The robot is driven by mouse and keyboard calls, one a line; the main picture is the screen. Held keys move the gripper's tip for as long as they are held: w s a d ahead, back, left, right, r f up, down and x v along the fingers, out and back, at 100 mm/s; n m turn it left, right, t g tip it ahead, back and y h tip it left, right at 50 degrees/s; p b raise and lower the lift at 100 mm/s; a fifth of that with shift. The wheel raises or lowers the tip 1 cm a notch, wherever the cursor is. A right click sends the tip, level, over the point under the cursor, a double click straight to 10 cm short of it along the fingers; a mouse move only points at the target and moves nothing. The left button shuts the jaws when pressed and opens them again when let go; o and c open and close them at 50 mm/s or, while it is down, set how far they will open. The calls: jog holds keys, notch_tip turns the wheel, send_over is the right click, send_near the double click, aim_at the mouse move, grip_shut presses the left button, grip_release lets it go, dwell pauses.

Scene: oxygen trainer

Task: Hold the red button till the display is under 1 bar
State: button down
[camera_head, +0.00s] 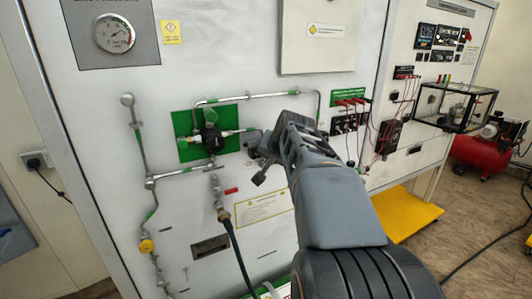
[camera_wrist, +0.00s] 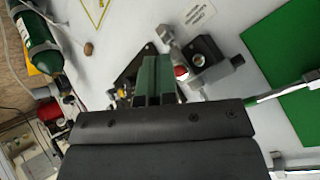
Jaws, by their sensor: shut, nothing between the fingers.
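A small round red part (camera_wrist: 181,72), which looks like the red button, sits on a metal fitting in the wrist view. My gripper (camera_wrist: 158,62) is shut and empty, with its fingertips just left of the red part; I cannot tell whether they touch it. In the head view my gripper (camera_head: 258,163) is close to the white panel, right of the green plate (camera_head: 190,151), and the red button is hidden there. A round dial gauge (camera_head: 114,33) is at the upper left of the panel. Its reading is too small to tell, and no digital display is clearly readable.
Metal pipes (camera_head: 144,150) run around the green plate. Below it are a red-handled valve (camera_head: 231,190) and a black hose (camera_head: 238,255). Red cables (camera_head: 352,101) hang right of my arm. A green cylinder (camera_wrist: 37,45) shows in the wrist view.

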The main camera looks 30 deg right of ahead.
jog(key=shift+w, duration=0.25)
dwell(0.3)
jog(key=shift+w+d, duration=0.1)
jog(key=shift+w, duration=0.1)
jog(key=shift+w, duration=0.35)
dwell(6.9)
